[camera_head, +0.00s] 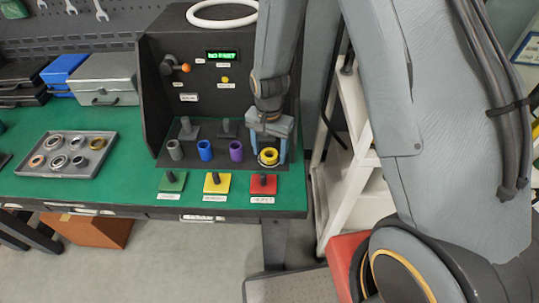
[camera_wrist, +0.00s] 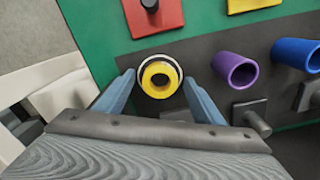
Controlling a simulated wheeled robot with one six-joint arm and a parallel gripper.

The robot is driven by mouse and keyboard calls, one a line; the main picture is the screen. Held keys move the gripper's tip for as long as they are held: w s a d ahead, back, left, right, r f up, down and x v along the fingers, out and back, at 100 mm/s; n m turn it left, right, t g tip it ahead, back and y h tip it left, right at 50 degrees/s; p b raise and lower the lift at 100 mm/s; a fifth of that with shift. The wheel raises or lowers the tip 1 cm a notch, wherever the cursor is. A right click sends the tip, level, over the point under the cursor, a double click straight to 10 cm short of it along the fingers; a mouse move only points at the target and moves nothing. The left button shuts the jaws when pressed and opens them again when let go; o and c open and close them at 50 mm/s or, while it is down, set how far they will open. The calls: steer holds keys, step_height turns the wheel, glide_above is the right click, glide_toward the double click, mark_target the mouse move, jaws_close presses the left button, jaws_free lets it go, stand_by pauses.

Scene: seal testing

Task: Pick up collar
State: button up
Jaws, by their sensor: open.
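A yellow collar (camera_head: 269,161) with a pale rim sits at the right end of a row of collars on the dark test rig. In the wrist view the yellow collar (camera_wrist: 160,93) lies between my fingertips, with a small gap on each side. My gripper (camera_head: 269,153) is open and points down over it. Grey (camera_head: 175,150), blue (camera_head: 205,150) and purple (camera_head: 236,151) collars stand to its left. The purple one (camera_wrist: 237,70) and the blue one (camera_wrist: 297,54) also show in the wrist view.
Green (camera_head: 172,183), yellow (camera_head: 217,184) and red (camera_head: 263,186) plates with dark pegs line the table's front. A grey tray (camera_head: 66,170) of rings lies left. Dark pegs on blocks stand behind the collars. The rig's panel (camera_head: 160,95) rises behind; a white shelf frame is to the right.

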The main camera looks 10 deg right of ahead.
steer(key=shift+c, duration=0.3)
steer(key=c, duration=1.4)
